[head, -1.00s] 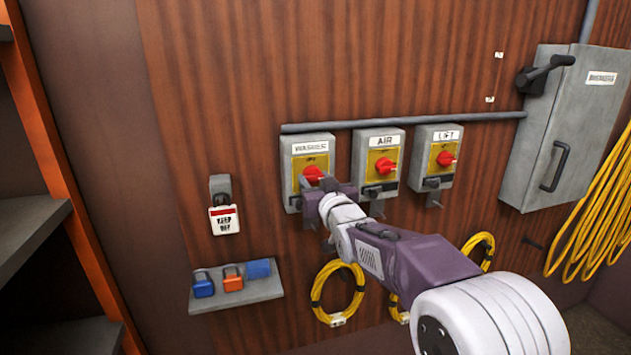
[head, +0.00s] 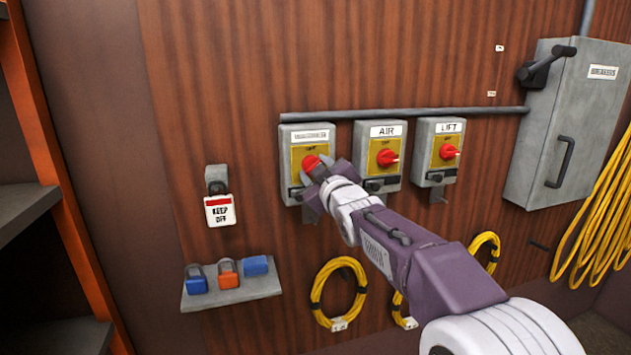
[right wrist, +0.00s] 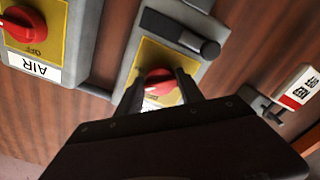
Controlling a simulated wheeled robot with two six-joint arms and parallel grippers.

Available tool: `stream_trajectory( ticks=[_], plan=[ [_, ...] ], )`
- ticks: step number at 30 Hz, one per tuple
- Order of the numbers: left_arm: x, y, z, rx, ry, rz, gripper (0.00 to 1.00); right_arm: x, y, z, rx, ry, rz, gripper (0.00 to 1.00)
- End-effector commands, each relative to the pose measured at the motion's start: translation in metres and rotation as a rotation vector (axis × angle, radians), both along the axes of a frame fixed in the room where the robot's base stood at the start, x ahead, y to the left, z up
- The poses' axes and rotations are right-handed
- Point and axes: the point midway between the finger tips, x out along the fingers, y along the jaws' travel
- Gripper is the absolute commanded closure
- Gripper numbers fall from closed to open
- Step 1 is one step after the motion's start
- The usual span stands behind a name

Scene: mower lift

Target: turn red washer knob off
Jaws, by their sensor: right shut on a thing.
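The red washer knob (head: 312,163) sits on the yellow plate of the leftmost grey switch box (head: 292,182), whose label is hard to read now. My right gripper (head: 317,168) is at this knob, with its fingers shut on it. In the right wrist view the red knob (right wrist: 159,82) lies between the two dark fingers of my right gripper (right wrist: 160,92). The gripper hides part of the knob and its lower markings, so its exact setting cannot be told. My left gripper is not in view.
The AIR box (head: 365,138) and LIFT box (head: 425,134) stand close to the right, each with a red knob. A tagged padlock (head: 219,208) hangs at left above a small shelf (head: 232,293) with padlocks. A grey breaker cabinet (head: 570,120) is at the far right.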

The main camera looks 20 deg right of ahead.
Motion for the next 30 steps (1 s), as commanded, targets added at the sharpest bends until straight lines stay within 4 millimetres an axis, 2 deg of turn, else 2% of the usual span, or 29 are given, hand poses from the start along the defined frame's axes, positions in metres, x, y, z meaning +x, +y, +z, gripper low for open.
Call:
stream_trajectory(
  ticks=[1,9,21,30],
  plan=[
    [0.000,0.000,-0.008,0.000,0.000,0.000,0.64,0.000,0.000,-0.005,-0.044,-0.001,0.000,0.96],
    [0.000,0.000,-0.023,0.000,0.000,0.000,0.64,0.000,-0.001,-0.003,-0.300,-0.008,-0.001,0.96],
    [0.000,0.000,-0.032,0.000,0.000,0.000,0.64,0.000,-0.001,-0.001,-0.657,-0.019,0.001,0.96],
    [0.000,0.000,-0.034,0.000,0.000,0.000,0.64,0.000,-0.001,0.000,-0.841,-0.025,0.001,0.96]
  ],
)
